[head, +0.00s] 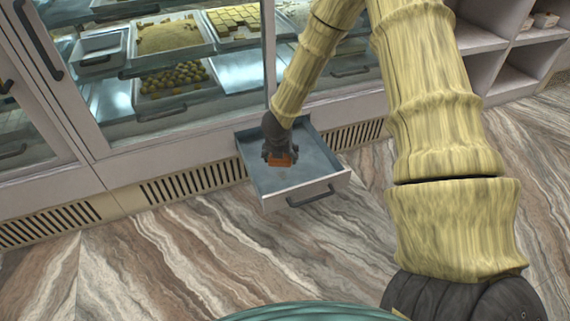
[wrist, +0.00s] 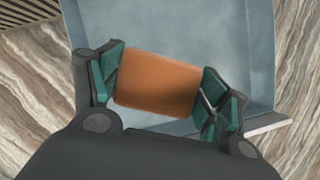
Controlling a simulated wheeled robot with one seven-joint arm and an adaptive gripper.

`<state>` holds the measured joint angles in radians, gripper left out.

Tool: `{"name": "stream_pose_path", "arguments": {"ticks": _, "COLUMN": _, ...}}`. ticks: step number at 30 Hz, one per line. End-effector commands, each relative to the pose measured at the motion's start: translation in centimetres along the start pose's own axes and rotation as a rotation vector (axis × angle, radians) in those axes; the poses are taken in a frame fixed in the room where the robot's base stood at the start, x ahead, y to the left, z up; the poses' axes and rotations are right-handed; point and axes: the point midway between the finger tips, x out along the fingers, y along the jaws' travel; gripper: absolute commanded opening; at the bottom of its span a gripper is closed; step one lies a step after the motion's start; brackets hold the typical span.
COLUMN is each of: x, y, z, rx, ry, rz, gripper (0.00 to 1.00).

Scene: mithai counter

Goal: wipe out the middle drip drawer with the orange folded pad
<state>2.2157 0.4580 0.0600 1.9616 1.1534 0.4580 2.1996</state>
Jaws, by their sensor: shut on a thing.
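The middle drip drawer (head: 331,185) is pulled out at the base of the display counter. Its inside is grey-blue, with a faint brownish mark on the floor near the front in the head view. My gripper (head: 279,158) is inside the drawer. It is shut on the orange folded pad (head: 281,161), which points down at the drawer floor. In the wrist view the pad (wrist: 158,82) sits between the two green-padded fingers, slightly tilted, over the drawer (wrist: 180,30). I cannot tell whether the pad touches the floor.
The drawer's front handle (head: 310,196) faces the open marble-patterned floor (head: 200,255). Slatted vents (head: 195,184) flank the drawer. Above are glass cases with trays of sweets (head: 172,80). Shelves (head: 500,80) stand at the right. The floor in front is clear.

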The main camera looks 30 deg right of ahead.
Motion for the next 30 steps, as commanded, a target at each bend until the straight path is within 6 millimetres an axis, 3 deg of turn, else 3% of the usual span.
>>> {"name": "stream_pose_path", "arguments": {"ticks": 1, "x": 1.3, "y": -0.1, "z": 0.0, "rx": 0.054, "ry": -0.004, "rz": -0.023, "gripper": 0.56}}
{"name": "stream_pose_path", "arguments": {"ticks": 10, "x": 2.4, "y": -1.2, "z": 1.1, "rx": 0.271, "ry": 0.0, "rz": -0.111, "gripper": 0.56}}
{"name": "stream_pose_path", "arguments": {"ticks": 17, "x": 3.0, "y": -1.5, "z": 1.0, "rx": 0.298, "ry": 0.002, "rz": -0.123, "gripper": 0.56}}
{"name": "stream_pose_path", "arguments": {"ticks": 30, "x": 6.6, "y": -2.1, "z": -0.4, "rx": 0.303, "ry": 0.002, "rz": -0.126, "gripper": 0.56}}
